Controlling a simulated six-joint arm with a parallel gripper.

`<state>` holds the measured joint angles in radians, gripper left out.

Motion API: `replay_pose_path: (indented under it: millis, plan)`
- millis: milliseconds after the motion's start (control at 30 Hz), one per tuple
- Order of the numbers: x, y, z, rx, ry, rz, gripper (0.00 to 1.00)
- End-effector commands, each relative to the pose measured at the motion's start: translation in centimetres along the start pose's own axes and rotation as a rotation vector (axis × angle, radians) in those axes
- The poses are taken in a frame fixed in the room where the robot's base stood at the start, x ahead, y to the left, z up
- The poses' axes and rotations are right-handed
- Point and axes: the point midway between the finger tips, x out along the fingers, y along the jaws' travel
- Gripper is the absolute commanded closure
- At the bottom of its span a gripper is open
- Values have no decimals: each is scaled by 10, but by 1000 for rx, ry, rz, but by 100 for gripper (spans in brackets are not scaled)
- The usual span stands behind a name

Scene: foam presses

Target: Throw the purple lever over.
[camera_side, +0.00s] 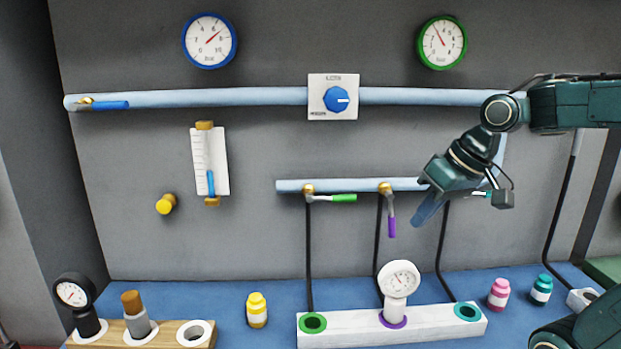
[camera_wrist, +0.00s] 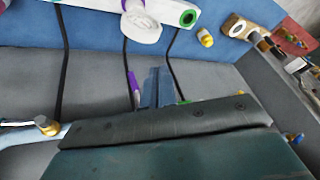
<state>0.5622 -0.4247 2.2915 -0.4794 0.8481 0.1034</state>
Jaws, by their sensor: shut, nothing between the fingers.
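The purple lever (camera_side: 391,227) hangs down from its brass valve (camera_side: 385,188) on the lower blue pipe, second from the left in the side view. In the wrist view the purple handle (camera_wrist: 133,86) is just left of my fingers. My gripper (camera_side: 418,221) is shut and empty, its blue fingers pointing down and left. It is close to the right of the purple handle in the side view, with a small gap showing. In the wrist view the shut fingers (camera_wrist: 157,80) stand beside the handle; I cannot tell whether they touch. My gripper body hides the purple lever's valve there.
A green lever (camera_side: 344,198) lies level to the left. A teal lever (camera_side: 481,193) is partly hidden behind my wrist on the right. Black hoses run down to a white block (camera_side: 352,333) with a white gauge (camera_side: 399,279).

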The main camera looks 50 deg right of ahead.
Motion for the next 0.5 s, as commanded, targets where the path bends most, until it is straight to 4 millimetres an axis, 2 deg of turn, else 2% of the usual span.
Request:
replay_pose_path:
  millis: [200,500]
  plan:
    - [1,35,-25,103,9,-38,100]
    - [-4,89,-46,227,45,-101,100]
